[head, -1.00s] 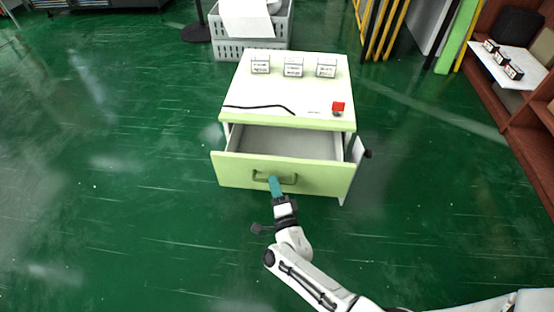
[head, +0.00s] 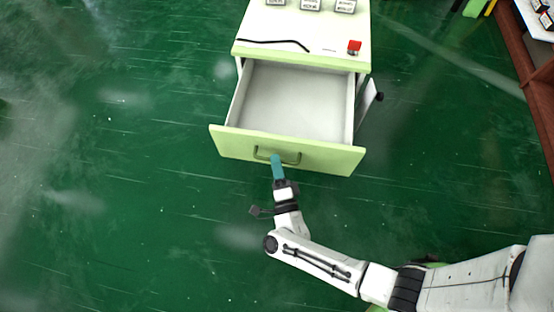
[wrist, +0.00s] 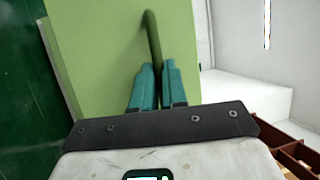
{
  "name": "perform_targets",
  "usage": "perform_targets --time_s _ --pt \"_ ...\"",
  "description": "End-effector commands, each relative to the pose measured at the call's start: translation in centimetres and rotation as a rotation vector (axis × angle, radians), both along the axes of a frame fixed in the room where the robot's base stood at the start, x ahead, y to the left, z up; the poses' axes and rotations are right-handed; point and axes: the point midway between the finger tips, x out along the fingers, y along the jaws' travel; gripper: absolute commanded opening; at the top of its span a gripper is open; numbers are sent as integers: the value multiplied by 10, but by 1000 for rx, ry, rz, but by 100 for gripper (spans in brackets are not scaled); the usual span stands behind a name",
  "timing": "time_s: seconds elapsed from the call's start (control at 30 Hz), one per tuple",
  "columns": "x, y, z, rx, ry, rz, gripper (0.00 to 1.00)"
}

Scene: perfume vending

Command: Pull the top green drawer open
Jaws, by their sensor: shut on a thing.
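The top green drawer (head: 320,158) stands well out from its white cabinet, and its grey inside (head: 300,100) is empty. Its front also fills much of the wrist view (wrist: 90,45). The handle (head: 291,160) is a green bar on the drawer front. My gripper (head: 276,158) has teal fingers and is at the left part of the handle. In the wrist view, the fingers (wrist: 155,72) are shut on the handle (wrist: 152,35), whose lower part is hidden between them.
On the cabinet top (head: 300,25) are a red button (head: 354,46), a black cable (head: 285,43) and several small boxes at the back. A brown shelf (head: 530,70) stands at the far right. The green floor left of the drawer is clear.

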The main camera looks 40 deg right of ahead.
Motion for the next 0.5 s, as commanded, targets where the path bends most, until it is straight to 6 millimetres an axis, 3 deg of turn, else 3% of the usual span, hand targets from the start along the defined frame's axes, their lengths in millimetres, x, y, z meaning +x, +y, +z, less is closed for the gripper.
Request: perform_targets --time_s 0.1,0.13,0.37,0.5 --pt "0 0 -2 2 4 2 0" --pt "0 0 -1 2 4 2 14" --pt "0 0 -1 1 2 1 36" --pt "0 0 0 0 1 1 37"
